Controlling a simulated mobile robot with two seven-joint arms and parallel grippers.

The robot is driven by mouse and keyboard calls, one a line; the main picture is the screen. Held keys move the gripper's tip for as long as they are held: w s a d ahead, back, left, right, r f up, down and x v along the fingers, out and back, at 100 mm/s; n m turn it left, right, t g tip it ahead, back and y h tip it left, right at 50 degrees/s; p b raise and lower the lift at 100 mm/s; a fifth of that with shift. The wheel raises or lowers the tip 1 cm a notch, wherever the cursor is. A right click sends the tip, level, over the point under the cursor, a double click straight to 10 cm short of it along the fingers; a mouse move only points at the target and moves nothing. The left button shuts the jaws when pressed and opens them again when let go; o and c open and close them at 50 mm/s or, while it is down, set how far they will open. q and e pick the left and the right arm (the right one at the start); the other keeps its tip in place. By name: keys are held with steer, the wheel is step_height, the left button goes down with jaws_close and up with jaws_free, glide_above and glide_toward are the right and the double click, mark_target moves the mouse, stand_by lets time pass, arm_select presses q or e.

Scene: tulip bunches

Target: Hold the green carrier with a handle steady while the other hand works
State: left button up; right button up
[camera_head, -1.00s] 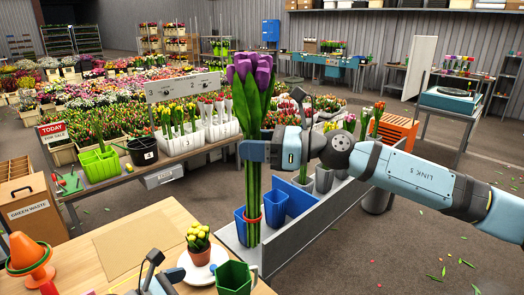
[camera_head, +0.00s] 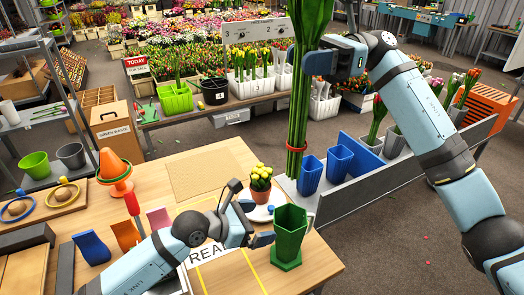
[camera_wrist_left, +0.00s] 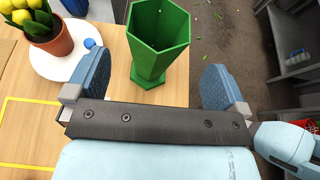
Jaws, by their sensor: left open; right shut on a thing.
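A green six-sided vessel (camera_head: 290,232) with a wide foot stands upright at the table's right front. It is the only likely carrier near my left gripper; I cannot make out a handle. My left gripper (camera_head: 256,224) is open and empty just left of it. In the left wrist view the vessel (camera_wrist_left: 158,40) stands ahead, between the lines of the two spread fingers (camera_wrist_left: 155,84), with no visible contact. My right gripper (camera_head: 333,62) is shut on a tall tulip bunch (camera_head: 298,112), held upright with a red band low on its stems. Its flower heads are out of view.
A potted yellow plant (camera_head: 260,178) on a white saucer (camera_head: 270,209) stands close behind my left gripper. Blue buckets (camera_head: 340,160) stand in the grey trough to the right. An orange cone (camera_head: 114,170) and coloured holders are at the table's left. The brown mat (camera_head: 205,175) is bare.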

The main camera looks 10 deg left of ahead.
arm_select(q)
glide_toward(302, 215)
steer(key=x, duration=0.4)
steer(key=shift+s+d+r, duration=0.1)
steer(key=shift+d, duration=0.2)
steer(key=c, duration=0.6)
stand_by(0.4)
arm_select(e)
steer(key=shift+f, duration=0.1)
step_height(302, 215, down, 9)
steer(key=shift+d+f, duration=0.1)
steer(key=shift+f, duration=0.1)
